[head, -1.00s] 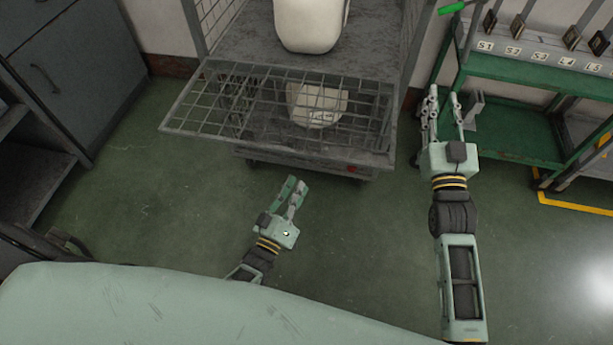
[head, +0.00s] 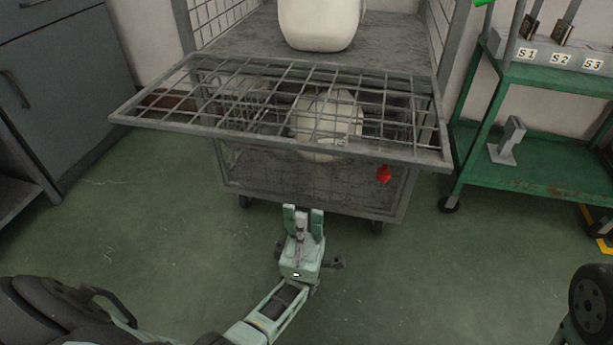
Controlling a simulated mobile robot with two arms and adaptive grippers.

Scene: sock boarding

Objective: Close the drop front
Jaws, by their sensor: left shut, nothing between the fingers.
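The drop front (head: 230,137) is a grey wire-mesh panel on the front of a mesh-sided cage cart (head: 310,185). It is folded down and sticks out roughly level towards me, above the lower part of the cart. My left gripper (head: 303,212) is shut and empty, low in front of the cart, below and nearer to me than the panel's front edge. It appears apart from the panel. My right gripper is out of view; only a dark part of that arm shows at the lower right.
A white container (head: 318,25) stands on the cart's upper deck, and another pale one (head: 345,125) shows through the mesh. A red piece (head: 384,175) is on the cart's front. A green rack (head: 530,178) stands right, a grey cabinet (head: 60,75) left. The floor before the cart is clear.

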